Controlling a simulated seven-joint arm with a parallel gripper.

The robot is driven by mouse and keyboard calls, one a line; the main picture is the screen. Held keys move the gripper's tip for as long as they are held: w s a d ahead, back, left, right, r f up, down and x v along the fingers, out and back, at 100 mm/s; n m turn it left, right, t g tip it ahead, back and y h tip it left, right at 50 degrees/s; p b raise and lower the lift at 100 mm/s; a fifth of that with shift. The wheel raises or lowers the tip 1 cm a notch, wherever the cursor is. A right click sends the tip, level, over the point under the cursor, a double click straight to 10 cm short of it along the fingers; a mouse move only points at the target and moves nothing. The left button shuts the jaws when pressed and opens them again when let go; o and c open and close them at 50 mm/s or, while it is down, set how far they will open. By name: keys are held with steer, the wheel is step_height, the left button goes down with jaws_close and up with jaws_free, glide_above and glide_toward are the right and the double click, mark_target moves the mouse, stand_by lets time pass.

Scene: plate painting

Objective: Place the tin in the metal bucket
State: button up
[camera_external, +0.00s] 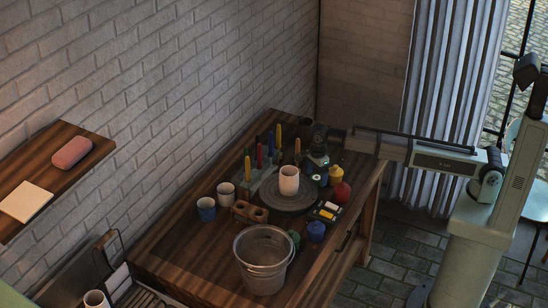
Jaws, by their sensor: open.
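The metal bucket (264,261) stands upright near the front of the wooden table, with its handle hanging at the front. I see no tin that I can name for sure. A small dark box with yellow and pale patches (327,211) lies on the table to the right of the turntable and may be the tin.
A white cup (289,180) stands on a round grey turntable (285,205). Yellow (336,176), red (341,192) and blue (316,232) jars stand on the right. Two cups (206,209) and a wooden holder (250,212) are on the left. Several upright coloured tools crowd the back.

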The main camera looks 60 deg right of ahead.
steer(key=shift+f, duration=1.2)
steer(key=c, duration=1.3)
